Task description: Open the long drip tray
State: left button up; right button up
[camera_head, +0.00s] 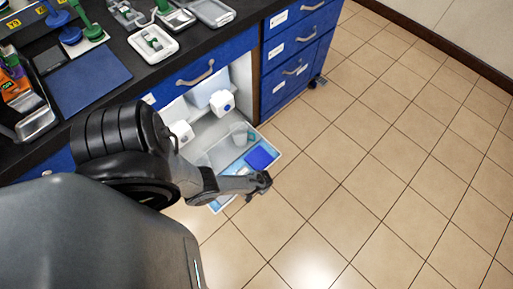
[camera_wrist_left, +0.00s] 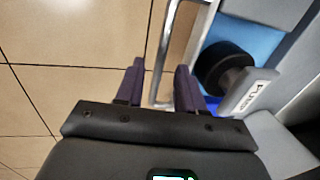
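The long drip tray (camera_head: 214,205) is a pale, shallow tray low in the open cabinet bay, with its front end out over the floor. A blue patch and small items lie in it. My left gripper (camera_head: 264,182) is at the tray's front end in the head view. In the left wrist view, the gripper (camera_wrist_left: 158,82) has its two purple fingers apart. A thin metal bar handle (camera_wrist_left: 166,48) runs between them, with a visible gap on the left finger's side. Contact with the right finger is unclear. My right gripper is not in view.
A pump (camera_wrist_left: 250,90) with a black round head is close to the right finger. White-and-blue units (camera_head: 222,102) stand in the bay. Blue drawers (camera_head: 290,55) are to the right, below the black bench top. The tiled floor (camera_head: 380,190) in front is clear.

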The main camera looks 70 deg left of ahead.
pick_arm(q)
notch_tip(320, 180, up, 10)
jog(key=d+p, duration=0.1)
jog(key=p, duration=0.6)
jog(key=shift+w+d+f, duration=0.2)
jog(key=shift+w+d, duration=0.15)
jog(key=shift+w, duration=0.05)
